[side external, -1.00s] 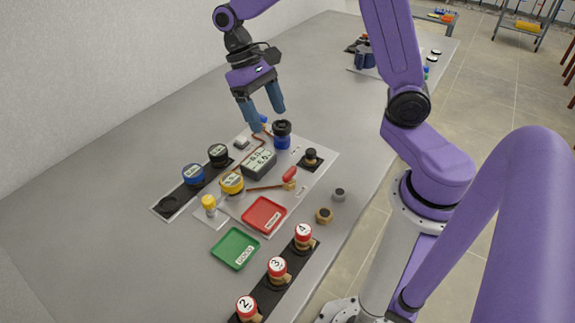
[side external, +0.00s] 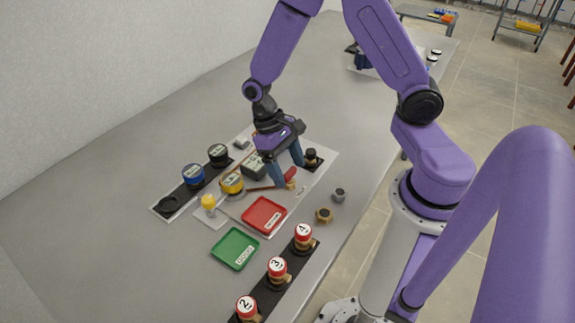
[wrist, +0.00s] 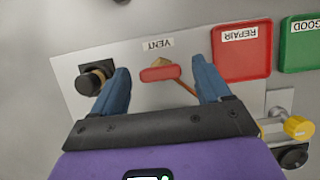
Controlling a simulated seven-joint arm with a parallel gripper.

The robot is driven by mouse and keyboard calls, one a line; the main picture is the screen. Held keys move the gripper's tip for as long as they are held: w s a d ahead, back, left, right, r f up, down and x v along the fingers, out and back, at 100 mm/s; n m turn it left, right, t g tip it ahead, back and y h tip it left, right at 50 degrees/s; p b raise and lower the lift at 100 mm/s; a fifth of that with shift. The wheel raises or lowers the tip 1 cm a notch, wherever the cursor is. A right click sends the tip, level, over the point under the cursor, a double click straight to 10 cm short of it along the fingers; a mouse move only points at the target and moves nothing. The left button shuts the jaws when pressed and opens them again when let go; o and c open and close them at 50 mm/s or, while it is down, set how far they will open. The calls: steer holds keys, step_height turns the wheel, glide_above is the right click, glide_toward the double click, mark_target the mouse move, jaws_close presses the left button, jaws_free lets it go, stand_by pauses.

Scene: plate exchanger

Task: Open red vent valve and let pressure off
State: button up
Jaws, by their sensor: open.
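The red vent valve handle (wrist: 160,73) lies by the "VENT" label (wrist: 157,44) in the wrist view, on a brass body (wrist: 157,63). In the side view my gripper (side external: 286,170) is low over the light panel, close to the valve. I cannot tell whether the fingers touch the handle. Nothing is held.
A black knob (wrist: 92,80) stands left of my fingers in the wrist view. A red REPAIR tray (side external: 264,215) and green GOOD tray (side external: 236,248) lie nearby. A yellow-topped part (side external: 231,183) stands left of my gripper. Red-capped numbered parts (side external: 303,236) line the front.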

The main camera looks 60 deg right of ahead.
steer(key=c, duration=1.1)
steer(key=shift+o, duration=0.3)
steer(key=shift+n, duration=0.4)
steer(key=n+h, duration=0.1)
steer(key=n, duration=0.2)
steer(key=shift+a+n+h, duration=0.2)
steer(key=shift+n+h, duration=0.2)
steer(key=n+t+h, duration=0.1)
steer(key=n, duration=0.3)
steer(key=shift+a+n, duration=0.1)
steer(key=shift+n, duration=0.2)
steer(key=n+t, duration=0.1)
steer(key=n, duration=0.1)
steer(key=n+h, duration=0.1)
steer(key=n, duration=0.1)
steer(key=shift+s+t, duration=0.15)
steer(key=shift+t, duration=0.25)
steer(key=n, duration=0.2)
steer(key=n+t, duration=0.1)
steer(key=n, duration=0.1)
steer(key=shift+s+a+n+t+h, duration=0.1)
steer(key=shift+n+t+h, duration=0.2)
